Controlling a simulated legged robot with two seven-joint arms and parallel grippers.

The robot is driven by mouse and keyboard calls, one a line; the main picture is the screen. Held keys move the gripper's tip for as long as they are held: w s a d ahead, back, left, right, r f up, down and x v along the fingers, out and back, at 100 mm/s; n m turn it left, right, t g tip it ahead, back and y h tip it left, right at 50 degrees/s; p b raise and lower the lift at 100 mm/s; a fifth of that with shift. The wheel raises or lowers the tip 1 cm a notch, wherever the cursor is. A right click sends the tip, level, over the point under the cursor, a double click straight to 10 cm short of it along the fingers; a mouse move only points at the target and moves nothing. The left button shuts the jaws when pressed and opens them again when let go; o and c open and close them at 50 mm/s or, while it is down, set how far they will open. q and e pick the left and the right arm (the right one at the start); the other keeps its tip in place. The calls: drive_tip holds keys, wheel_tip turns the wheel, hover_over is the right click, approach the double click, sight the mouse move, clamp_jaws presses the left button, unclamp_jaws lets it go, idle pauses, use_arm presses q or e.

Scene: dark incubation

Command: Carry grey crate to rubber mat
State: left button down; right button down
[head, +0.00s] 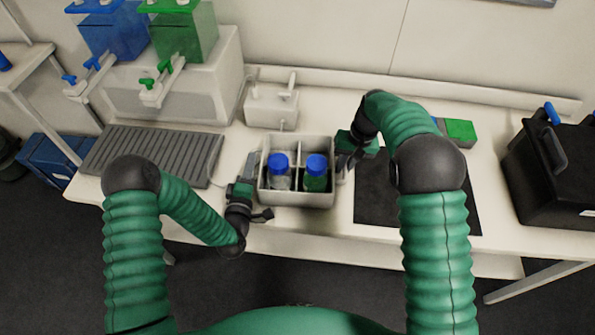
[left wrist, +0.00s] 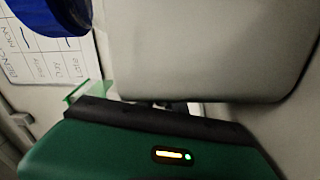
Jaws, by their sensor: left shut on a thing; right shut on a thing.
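My left gripper (head: 256,180) is shut on the crate's left side. My right gripper (head: 342,165) is shut on its right side. The crate's grey wall fills much of the left wrist view (left wrist: 205,45). The dark rubber mat (head: 400,210) lies just right of the crate, partly hidden by my right arm. I cannot tell whether the crate touches the bench.
A grey ribbed rack (head: 150,152) lies at the left. A small white holder (head: 270,106) stands behind the crate. A green and grey block (head: 460,131) sits behind the mat. A black box (head: 555,170) stands at the right end. The bench's front edge is close.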

use_arm(q)
drive_tip(key=shift+s+d+f, duration=0.15)
drive_tip(key=shift+f, duration=0.1)
use_arm(e)
drive_tip(key=shift+w+r, duration=0.1)
